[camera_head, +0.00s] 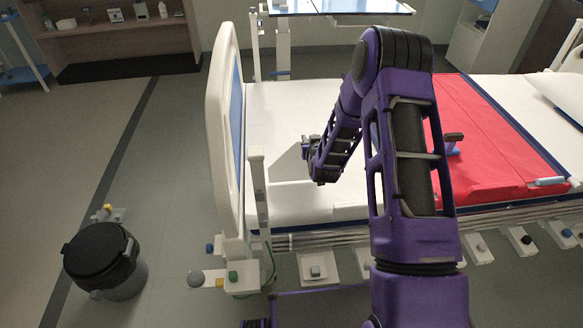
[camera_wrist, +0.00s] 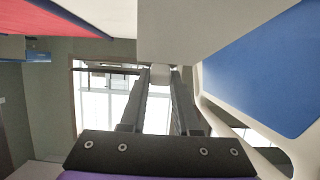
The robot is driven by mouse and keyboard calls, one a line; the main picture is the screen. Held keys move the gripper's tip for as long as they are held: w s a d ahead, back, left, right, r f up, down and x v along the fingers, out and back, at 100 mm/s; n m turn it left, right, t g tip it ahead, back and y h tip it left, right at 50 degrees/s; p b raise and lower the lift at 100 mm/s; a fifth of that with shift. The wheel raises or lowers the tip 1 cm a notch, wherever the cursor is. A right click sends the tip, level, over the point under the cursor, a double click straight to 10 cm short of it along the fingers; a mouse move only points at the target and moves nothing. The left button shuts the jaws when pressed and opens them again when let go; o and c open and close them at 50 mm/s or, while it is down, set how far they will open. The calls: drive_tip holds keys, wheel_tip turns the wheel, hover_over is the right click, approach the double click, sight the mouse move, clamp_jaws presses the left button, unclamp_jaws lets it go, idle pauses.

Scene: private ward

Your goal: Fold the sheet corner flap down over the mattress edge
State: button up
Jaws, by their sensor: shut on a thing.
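The white sheet (camera_head: 275,115) covers the foot end of the bed. A pale, triangular sheet corner flap (camera_head: 292,168) shows beside my gripper (camera_head: 307,148), at the near part of the mattress. In the wrist view, my gripper (camera_wrist: 160,78) has its two fingers closing toward a small pale piece (camera_wrist: 159,72) at their tips. A broad pale surface (camera_wrist: 190,28), which looks like the flap, lies just beyond it. My gripper is shut on the flap. The exact grasp is partly hidden in the head view by my gripper and arm.
The footboard (camera_head: 216,125) stands left of my gripper, and its blue panel (camera_wrist: 275,70) is close on the right in the wrist view. A red cover (camera_head: 480,150) lies right of my arm.

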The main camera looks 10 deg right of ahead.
drive_tip(key=shift+f+v, duration=0.2)
drive_tip(key=shift+v, duration=0.9)
drive_tip(key=shift+f+v, duration=0.25)
drive_tip(key=shift+v, duration=0.85)
drive_tip(key=shift+s, duration=0.15)
drive_tip(key=s, duration=0.1)
drive_tip(key=s+b, duration=0.1)
drive_tip(key=s, duration=0.2)
drive_tip(key=shift+s+f, duration=0.25)
drive_tip(key=shift+f, duration=0.05)
drive_tip(key=shift+b, duration=0.3)
